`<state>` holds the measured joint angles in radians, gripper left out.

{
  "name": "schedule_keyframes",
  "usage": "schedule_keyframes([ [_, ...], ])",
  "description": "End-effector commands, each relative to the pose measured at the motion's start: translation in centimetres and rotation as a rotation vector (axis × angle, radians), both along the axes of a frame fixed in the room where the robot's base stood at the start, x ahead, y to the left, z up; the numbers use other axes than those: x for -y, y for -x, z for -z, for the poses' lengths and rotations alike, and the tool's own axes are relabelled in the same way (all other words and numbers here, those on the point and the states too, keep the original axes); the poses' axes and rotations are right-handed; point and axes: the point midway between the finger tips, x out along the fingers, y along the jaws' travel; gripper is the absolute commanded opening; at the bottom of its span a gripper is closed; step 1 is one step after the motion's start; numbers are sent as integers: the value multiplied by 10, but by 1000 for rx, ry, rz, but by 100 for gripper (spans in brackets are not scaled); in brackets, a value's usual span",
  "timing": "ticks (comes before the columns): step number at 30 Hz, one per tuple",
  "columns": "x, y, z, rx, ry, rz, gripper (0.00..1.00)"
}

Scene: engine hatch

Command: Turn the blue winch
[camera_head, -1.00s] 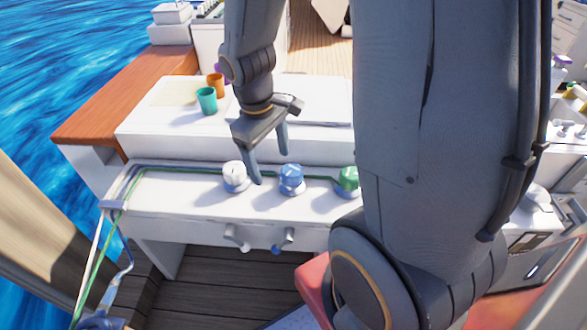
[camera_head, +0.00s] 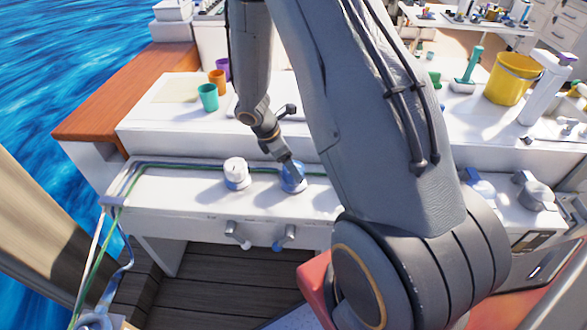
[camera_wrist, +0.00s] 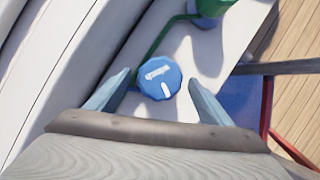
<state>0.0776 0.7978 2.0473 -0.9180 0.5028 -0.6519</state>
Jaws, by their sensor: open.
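The blue winch (camera_head: 291,184) stands on the white ledge, partly covered by my gripper in the head view. In the wrist view the blue winch (camera_wrist: 159,78) shows its round top with white markings, between and just beyond my two fingertips. My gripper (camera_wrist: 162,90) is open, with one finger on each side of the winch and a visible gap on both sides. In the head view my gripper (camera_head: 294,170) comes down onto the winch from above; its fingers are hard to tell apart there.
A white winch (camera_head: 236,174) stands to the left. A green winch (camera_wrist: 212,6) is at the top of the wrist view. Ropes run along the ledge (camera_head: 180,190). Two handles (camera_head: 284,238) hang on its front. Cups (camera_head: 208,97) and a yellow bucket (camera_head: 511,78) stand behind.

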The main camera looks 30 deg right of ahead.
Motion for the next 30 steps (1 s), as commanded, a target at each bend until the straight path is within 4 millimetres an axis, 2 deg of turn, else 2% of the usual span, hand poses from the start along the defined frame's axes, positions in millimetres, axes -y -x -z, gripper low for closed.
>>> schedule_keyframes([
  [6,9,2,22,-1,0,2,74],
  [17,11,2,28,1,-1,2,74],
  [18,11,2,27,1,-1,2,72],
  [20,11,2,27,1,-1,2,62],
  [25,11,2,27,1,-1,2,33],
  [30,11,2,27,2,-1,9,33],
])
